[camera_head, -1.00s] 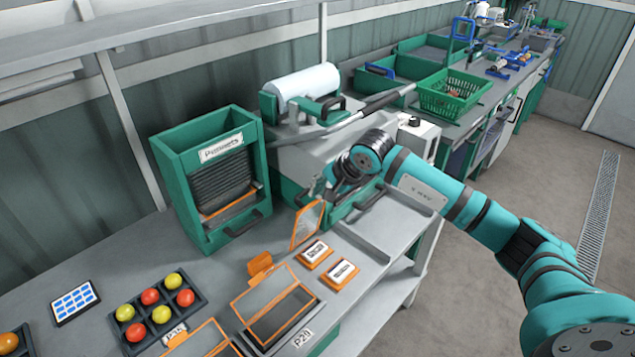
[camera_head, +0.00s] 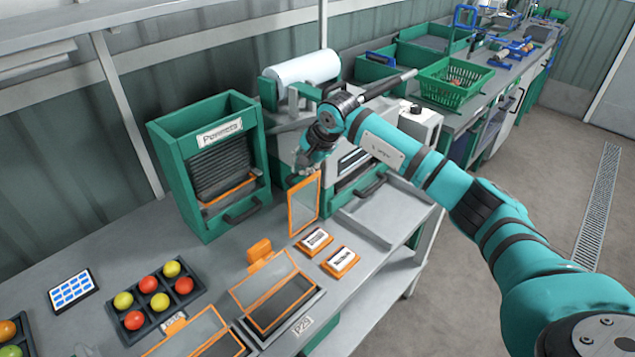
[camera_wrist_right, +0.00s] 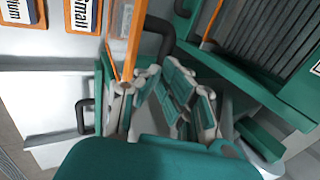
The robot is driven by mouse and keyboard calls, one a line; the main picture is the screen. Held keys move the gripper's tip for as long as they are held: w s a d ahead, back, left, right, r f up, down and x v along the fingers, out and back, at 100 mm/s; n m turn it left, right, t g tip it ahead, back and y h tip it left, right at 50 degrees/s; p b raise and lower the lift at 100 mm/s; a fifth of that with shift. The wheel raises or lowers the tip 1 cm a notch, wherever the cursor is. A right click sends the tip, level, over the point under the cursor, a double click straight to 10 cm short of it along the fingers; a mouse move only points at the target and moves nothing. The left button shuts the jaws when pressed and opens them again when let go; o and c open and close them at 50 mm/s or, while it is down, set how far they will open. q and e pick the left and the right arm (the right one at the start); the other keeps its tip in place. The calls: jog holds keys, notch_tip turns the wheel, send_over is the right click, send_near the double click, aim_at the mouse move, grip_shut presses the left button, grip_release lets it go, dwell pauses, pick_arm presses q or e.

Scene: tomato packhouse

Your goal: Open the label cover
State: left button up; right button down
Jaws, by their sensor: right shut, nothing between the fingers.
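A clear panel in an orange frame (camera_head: 304,205), which I take to be the label cover, stands nearly upright on the bench behind two orange-edged label blocks. In the right wrist view its orange frame (camera_wrist_right: 126,40) rises beside my fingers. My right gripper (camera_head: 303,168) is at the panel's top edge, shut with nothing held; whether it touches the frame I cannot tell. The label blocks are a rear one (camera_head: 315,240) and a front one (camera_head: 341,260); the wrist view shows one reading "Small" (camera_wrist_right: 84,14). My left gripper is not in view.
A green dispenser box (camera_head: 170,160) stands left of the panel. A grey machine with a white roll (camera_head: 305,68) is behind my gripper. Orange-framed lids (camera_head: 263,284) and a tomato tray (camera_head: 133,331) lie in front. A bare grey tray (camera_head: 385,215) is at right.

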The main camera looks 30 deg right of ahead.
jog(key=shift+w+a+f+b, duration=0.1)
jog(key=shift+w+a+b, duration=0.15)
jog(key=shift+w, duration=0.3)
jog(key=shift+w+a+f+b, duration=0.1)
jog(key=shift+w+b, duration=0.15)
jog(key=shift+w, duration=0.3)
